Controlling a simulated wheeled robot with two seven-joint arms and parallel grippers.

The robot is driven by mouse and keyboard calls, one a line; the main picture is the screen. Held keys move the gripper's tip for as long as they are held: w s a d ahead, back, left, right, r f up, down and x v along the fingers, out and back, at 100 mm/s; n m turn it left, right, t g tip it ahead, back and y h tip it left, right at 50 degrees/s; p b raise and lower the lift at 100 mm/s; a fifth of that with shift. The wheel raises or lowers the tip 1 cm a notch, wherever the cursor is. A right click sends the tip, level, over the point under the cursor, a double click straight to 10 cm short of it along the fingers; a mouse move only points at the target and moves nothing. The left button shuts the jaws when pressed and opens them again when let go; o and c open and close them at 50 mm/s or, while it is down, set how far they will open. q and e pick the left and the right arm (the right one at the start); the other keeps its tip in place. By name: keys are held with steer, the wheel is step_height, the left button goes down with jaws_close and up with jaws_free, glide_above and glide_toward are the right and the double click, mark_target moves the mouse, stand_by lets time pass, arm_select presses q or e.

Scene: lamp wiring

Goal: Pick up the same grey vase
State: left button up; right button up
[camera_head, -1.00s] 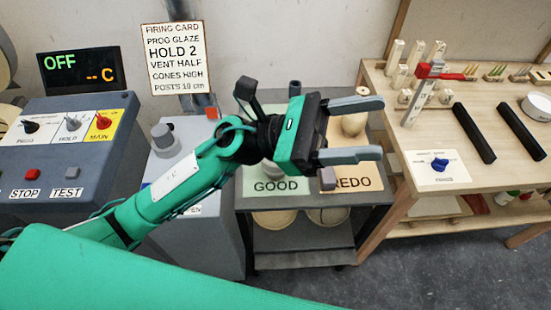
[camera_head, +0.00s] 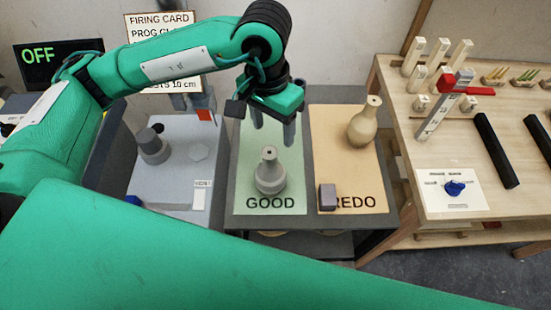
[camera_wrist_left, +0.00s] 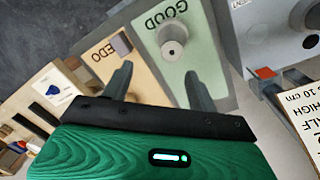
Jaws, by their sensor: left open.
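A grey vase (camera_head: 270,172) stands upright on the green GOOD mat (camera_head: 246,196). My left gripper (camera_head: 272,133) points down above and behind it, open and empty, with its fingers apart. In the left wrist view the grey vase (camera_wrist_left: 172,42) shows from above, beyond the gap between the two fingers (camera_wrist_left: 160,85) and not between them. A tan vase (camera_head: 363,122) stands on the orange REDO mat (camera_head: 335,150). My right gripper is not in view.
A small grey-purple block (camera_head: 327,197) sits at the REDO mat's front left. A grey box with a knob (camera_head: 152,145) is left of the mats. The wooden bench (camera_head: 430,150) with posts and black bars is at the right.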

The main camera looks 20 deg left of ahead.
mark_target(269, 152)
arm_select(q)
steer(key=shift+w+a+f+y+p, duration=0.2)
steer(key=shift+a+f+p, duration=0.15)
steer(key=shift+f, duration=0.3)
steer(key=shift+w+a+f+y+p, duration=0.2)
steer(key=shift+a+f, duration=0.2)
steer(key=shift+f, duration=0.2)
step_height(269, 152, down, 4)
steer(key=shift+w+f+p, duration=0.1)
steer(key=shift+f+p, duration=0.1)
steer(key=shift+p, duration=0.3)
steer(key=shift+f, duration=0.7)
steer(key=shift+d+f+p, duration=0.1)
steer(key=shift+f+p, duration=0.2)
steer(key=shift+p, duration=0.25)
step_height(269, 152, down, 4)
steer(key=shift+d+r+p, duration=0.1)
steer(key=shift+p, duration=0.85)
steer(key=shift+f, duration=0.25)
jaws_close()
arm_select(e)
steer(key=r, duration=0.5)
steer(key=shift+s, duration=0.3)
